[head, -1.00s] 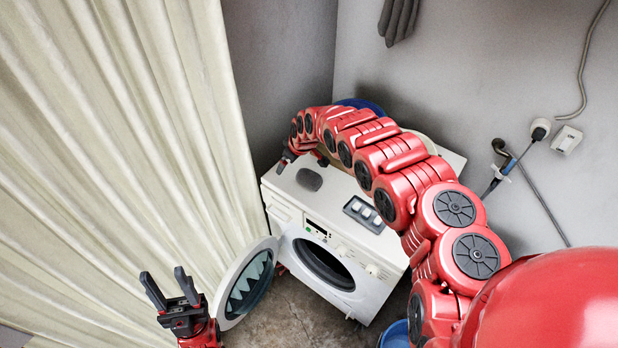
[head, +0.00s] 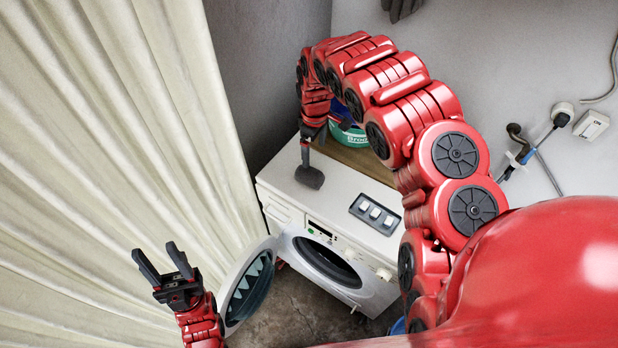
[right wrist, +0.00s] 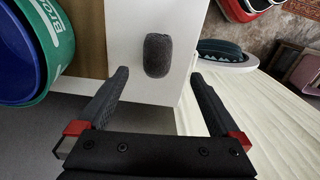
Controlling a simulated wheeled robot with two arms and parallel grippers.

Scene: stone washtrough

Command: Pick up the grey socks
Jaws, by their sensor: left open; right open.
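The grey socks (head: 309,178) are a dark rolled bundle on the white top of the washing machine (head: 335,205), near its left edge. In the right wrist view the socks (right wrist: 157,55) lie ahead of my open right gripper (right wrist: 159,80), roughly centred between the fingers and with nothing held. In the head view my right gripper (head: 307,155) points down just above the socks, and one finger partly overlaps them. I cannot tell whether it touches them. My left gripper (head: 157,260) is open and empty, in front of the curtain at lower left.
A green tub (head: 350,134) with a blue one stands on a wooden board (head: 362,160) behind the socks. A panel with white switches (head: 375,214) lies on the machine top to the right. The round door (head: 247,285) hangs open. A pale curtain (head: 110,150) fills the left.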

